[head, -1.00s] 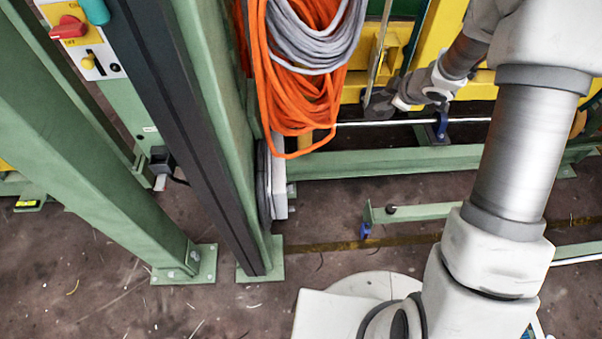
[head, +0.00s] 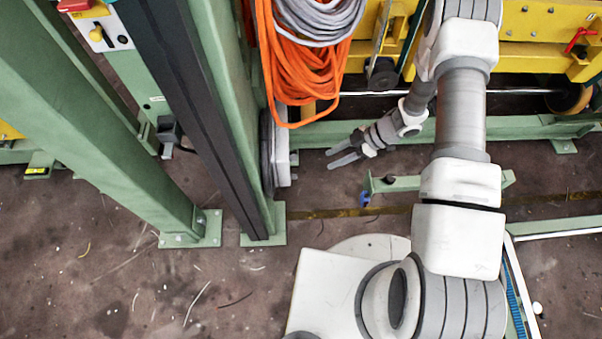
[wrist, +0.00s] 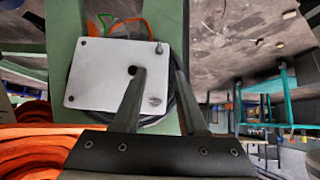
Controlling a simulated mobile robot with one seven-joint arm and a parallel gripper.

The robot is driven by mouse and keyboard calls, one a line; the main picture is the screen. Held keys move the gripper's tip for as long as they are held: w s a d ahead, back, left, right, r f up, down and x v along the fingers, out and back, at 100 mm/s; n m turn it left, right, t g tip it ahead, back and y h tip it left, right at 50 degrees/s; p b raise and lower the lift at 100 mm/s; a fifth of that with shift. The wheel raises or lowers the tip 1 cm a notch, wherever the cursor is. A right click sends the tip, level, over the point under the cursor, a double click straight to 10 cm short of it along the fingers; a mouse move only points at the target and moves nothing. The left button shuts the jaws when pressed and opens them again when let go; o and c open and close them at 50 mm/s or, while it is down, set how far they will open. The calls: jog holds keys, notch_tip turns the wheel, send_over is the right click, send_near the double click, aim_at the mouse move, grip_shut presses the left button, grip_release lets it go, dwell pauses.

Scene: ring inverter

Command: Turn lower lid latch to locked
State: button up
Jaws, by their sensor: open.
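A pale grey plate (wrist: 100,85), which looks like a lid, is mounted in front of a dark round body on the green post. It has a dark hole or knob near its middle and small fittings (wrist: 158,48) (wrist: 155,100) along its right side in the wrist view. I cannot tell which fitting is the lower latch or how it is turned. In the head view the plate shows edge-on (head: 282,155). My gripper (head: 329,159) is open and empty, right of the plate with a gap, fingers pointing left towards it. In the wrist view my fingers (wrist: 160,72) overlap the plate's right part.
Orange cable coils (head: 300,75) and grey cable (head: 318,20) hang just above the plate. Green posts (head: 225,110) stand to the left. A low green rail (head: 400,184) lies below my gripper, and yellow framing (head: 530,40) is behind. Floor in front is open.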

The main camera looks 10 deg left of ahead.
aim_at(294, 177)
jog(key=b+x, duration=0.3)
jog(key=x, duration=1.1)
jog(key=shift+w, duration=0.1)
grip_shut()
